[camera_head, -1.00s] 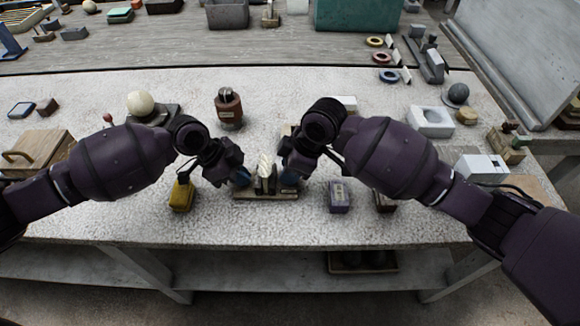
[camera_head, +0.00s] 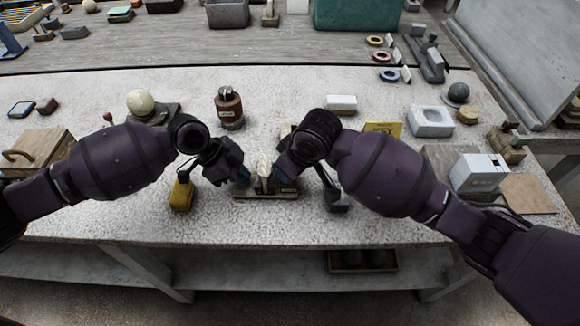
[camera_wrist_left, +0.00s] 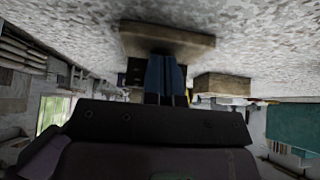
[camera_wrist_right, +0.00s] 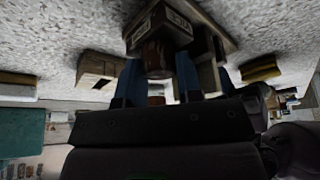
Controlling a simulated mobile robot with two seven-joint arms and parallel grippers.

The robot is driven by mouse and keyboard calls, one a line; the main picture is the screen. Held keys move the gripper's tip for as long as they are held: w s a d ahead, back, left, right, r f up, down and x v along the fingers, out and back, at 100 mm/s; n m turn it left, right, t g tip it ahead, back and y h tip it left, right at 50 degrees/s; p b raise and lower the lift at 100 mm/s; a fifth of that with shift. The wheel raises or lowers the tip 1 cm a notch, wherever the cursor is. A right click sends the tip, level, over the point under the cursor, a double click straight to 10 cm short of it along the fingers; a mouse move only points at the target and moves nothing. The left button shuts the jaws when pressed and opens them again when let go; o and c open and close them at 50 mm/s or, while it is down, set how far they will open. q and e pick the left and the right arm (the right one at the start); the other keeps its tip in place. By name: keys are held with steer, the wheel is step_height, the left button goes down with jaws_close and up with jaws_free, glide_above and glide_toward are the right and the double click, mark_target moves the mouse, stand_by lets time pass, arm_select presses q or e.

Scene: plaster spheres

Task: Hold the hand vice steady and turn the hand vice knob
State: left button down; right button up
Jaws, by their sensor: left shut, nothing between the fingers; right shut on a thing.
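The hand vice (camera_head: 266,194) is on a wooden base near the front edge of the bench, with a pale piece (camera_head: 263,165) standing up at its middle. My left gripper (camera_head: 244,178) is at the vice's left end. Its blue fingers are together and empty in the left wrist view (camera_wrist_left: 166,75), close to the wooden base (camera_wrist_left: 195,42). My right gripper (camera_wrist_right: 158,78) is shut on a reddish-brown part of the vice (camera_wrist_right: 155,56), beside a labelled block (camera_wrist_right: 170,24). I cannot tell clearly whether this part is the knob.
A white box (camera_head: 479,173) is at the right.

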stand_by(0.3)
steer(key=o, duration=0.7)
steer(key=shift+c, duration=0.2)
steer(key=v, duration=1.2)
steer(key=shift+o, duration=0.5)
